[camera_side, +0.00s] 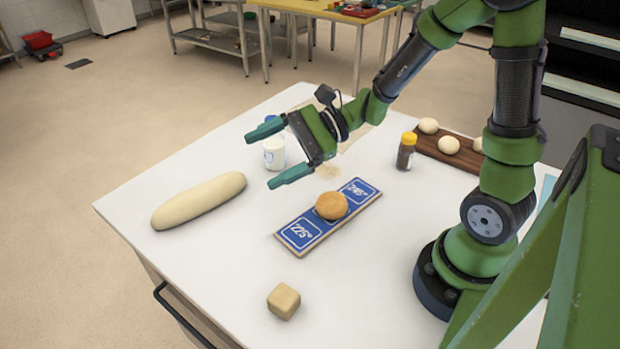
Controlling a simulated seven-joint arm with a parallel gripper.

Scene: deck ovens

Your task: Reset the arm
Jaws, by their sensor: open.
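My arm reaches from its base at the right of the white table over to the table's middle. My gripper (268,157) is open and empty, with its two teal fingers spread wide. It is held in the air above the table, pointing left. A blue board (320,226) with white oven temperature markings lies flat below and to the right of the gripper. A round golden bun (331,205) sits on the middle of this board, apart from the gripper.
A yellow-capped jar (405,152) and a wooden board (434,143) with dough balls are at back right. The front left tabletop is clear.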

